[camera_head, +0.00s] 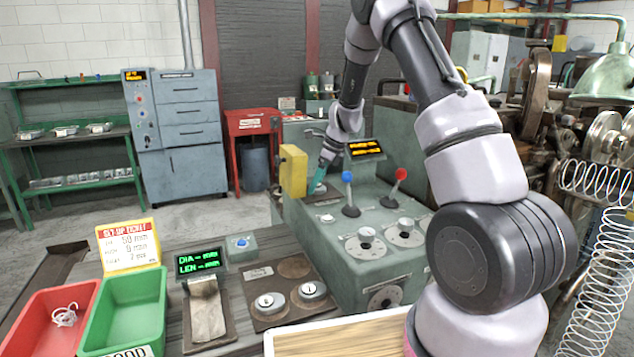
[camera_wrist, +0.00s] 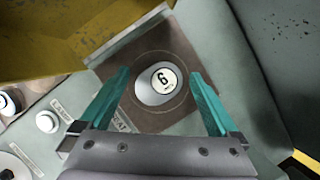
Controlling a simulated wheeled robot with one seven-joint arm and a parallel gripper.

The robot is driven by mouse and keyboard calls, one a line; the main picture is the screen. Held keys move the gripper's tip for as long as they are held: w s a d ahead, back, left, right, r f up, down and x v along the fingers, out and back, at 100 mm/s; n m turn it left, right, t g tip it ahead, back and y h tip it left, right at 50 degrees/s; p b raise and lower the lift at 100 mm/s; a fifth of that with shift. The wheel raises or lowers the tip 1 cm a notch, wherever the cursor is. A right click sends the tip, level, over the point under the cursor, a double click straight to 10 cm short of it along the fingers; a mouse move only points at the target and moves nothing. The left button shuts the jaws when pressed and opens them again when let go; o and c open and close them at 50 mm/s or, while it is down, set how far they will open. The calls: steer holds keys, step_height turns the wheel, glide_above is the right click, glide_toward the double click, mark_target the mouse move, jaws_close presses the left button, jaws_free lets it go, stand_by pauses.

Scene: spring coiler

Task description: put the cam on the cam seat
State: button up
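A silver egg-shaped cam (camera_wrist: 150,97) with a white round label reading 6 is over the dark ring of the brown cam seat plate (camera_wrist: 178,52) in the wrist view; it looks to be lying there. My gripper (camera_wrist: 160,76) has its two teal fingers spread wide, one on each side of the cam, with visible gaps to it. In the head view my gripper (camera_head: 318,186) is low over the green machine's top, beside the yellow block, and the cam cannot be made out.
The yellow block (camera_head: 293,171) stands close by my gripper. Red-knobbed (camera_head: 400,174) and blue-knobbed (camera_head: 348,178) levers rise nearby. A brown holder (camera_head: 258,321) bears two more cams (camera_head: 269,303) and one empty round spot. Green (camera_head: 130,305) and red bins stand at left.

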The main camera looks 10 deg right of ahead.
steer(key=s+d+r+n, duration=0.2)
steer(key=s+r, duration=0.1)
steer(key=r, duration=0.4)
steer(key=s+d+r+n+t, duration=0.1)
steer(key=s+r, duration=0.2)
steer(key=r, duration=0.4)
steer(key=s+d+r+n, duration=0.2)
steer(key=s+r, duration=0.2)
steer(key=r, duration=0.3)
steer(key=s+r+n+t, duration=0.1)
steer(key=s+n, duration=0.3)
steer(key=s, duration=0.4)
steer(key=s+r+n+t+h, duration=0.1)
steer(key=s+r+n, duration=0.3)
steer(key=s, duration=0.5)
steer(key=s+r+n+t, duration=0.2)
steer(key=s+n, duration=0.4)
steer(key=s, duration=0.3)
steer(key=shift+d+r+h, duration=0.35)
steer(key=shift+d+h, duration=0.05)
steer(key=shift+s, duration=0.1)
